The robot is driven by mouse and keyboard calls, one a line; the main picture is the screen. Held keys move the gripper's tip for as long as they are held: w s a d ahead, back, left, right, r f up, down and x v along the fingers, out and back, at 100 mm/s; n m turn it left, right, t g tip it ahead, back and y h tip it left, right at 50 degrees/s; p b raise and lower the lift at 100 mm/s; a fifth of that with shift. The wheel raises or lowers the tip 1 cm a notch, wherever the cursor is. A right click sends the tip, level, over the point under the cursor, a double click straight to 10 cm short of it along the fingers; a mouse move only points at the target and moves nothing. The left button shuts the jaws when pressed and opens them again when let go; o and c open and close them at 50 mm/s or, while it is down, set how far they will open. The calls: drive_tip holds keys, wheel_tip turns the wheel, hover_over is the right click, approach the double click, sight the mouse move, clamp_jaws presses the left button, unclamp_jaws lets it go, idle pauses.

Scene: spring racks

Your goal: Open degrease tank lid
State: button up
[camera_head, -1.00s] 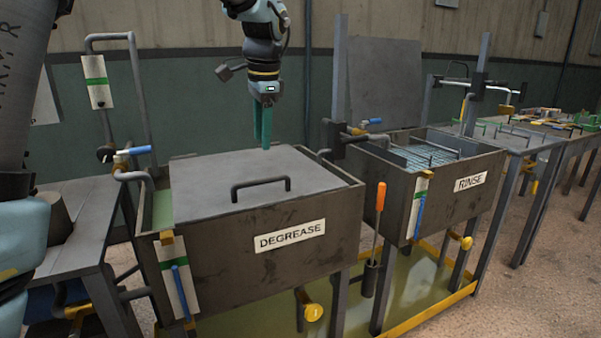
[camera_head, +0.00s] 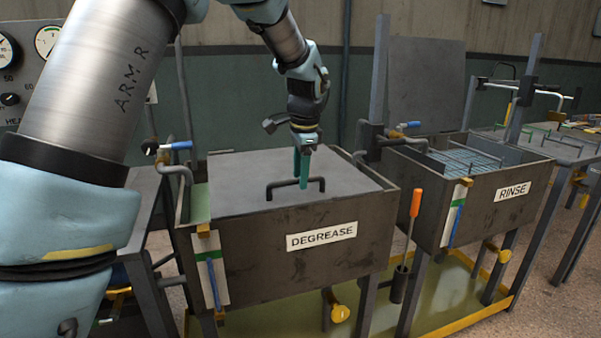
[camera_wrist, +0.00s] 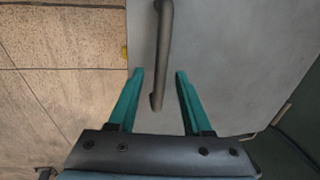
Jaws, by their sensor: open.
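The degrease tank (camera_head: 290,245) is a dark metal box with a DEGREASE label on its front. Its flat grey lid (camera_head: 240,175) lies closed on top. A dark bar handle (camera_head: 318,182) stands on the lid near its front edge; in the wrist view the handle (camera_wrist: 163,50) runs up from between the finger lines. My gripper (camera_head: 303,184) has green fingers and hangs over the lid at the handle. In the wrist view my gripper (camera_wrist: 158,74) is open, with one finger on each side of the handle's line. I cannot tell whether the fingers touch it.
The rinse tank (camera_head: 490,205) stands to the right, its own lid (camera_head: 425,85) raised upright. An orange-handled tool (camera_head: 416,205) is in a holder between the tanks. Upright posts (camera_head: 378,80) and pipes with blue-handled valves (camera_head: 180,146) stand close around the degrease tank.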

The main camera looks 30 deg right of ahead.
clamp_jaws()
idle(0.3)
idle(1.1)
